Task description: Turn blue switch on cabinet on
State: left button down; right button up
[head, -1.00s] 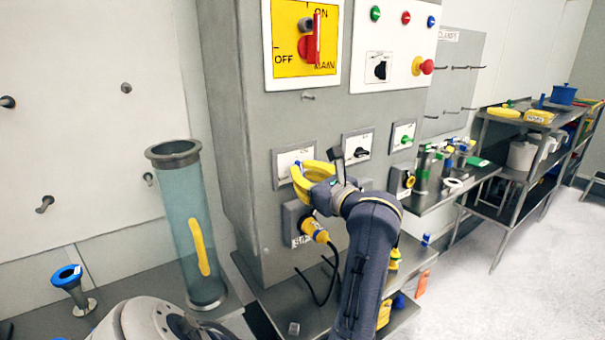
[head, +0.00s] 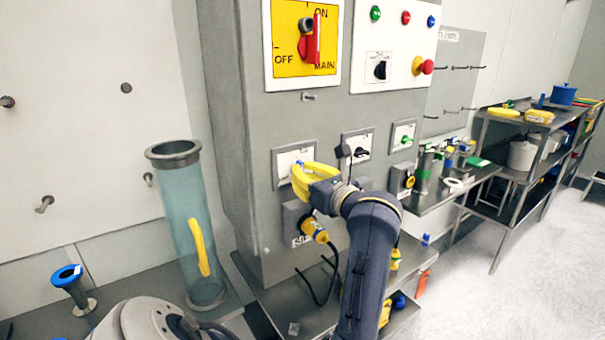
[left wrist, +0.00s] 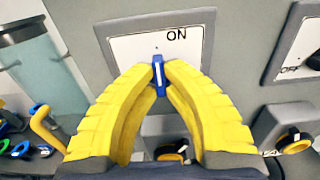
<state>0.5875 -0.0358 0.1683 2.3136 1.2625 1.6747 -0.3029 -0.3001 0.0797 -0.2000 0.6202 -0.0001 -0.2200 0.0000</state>
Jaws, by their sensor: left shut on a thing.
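The blue switch (left wrist: 159,76) sits on a white plate (left wrist: 130,48) marked ON at the upper right. In the left wrist view its white line stands nearly upright, leaning slightly. The yellow fingertips of my left gripper (left wrist: 160,72) are shut on the switch, one on each side. In the head view the left gripper (head: 298,170) reaches the white plate (head: 286,158) on the grey cabinet (head: 262,120). Only a bit of blue shows there, the rest hidden by the fingers. My right gripper is not in view.
A yellow main switch panel (head: 284,72) is above. A black switch (head: 361,152) and a green switch (head: 406,140) are on plates to the right. A yellow plug (head: 314,230) with a black cable is below. A clear tube (head: 184,235) stands left of the cabinet.

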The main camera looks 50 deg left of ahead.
pick_arm(q)
jog(key=c, duration=1.5)
grip_release()
jog(key=shift+d, duration=0.1)
jog(key=d, duration=0.7)
jog(key=shift+s+d, duration=0.15)
jog(key=shift+s, duration=0.25)
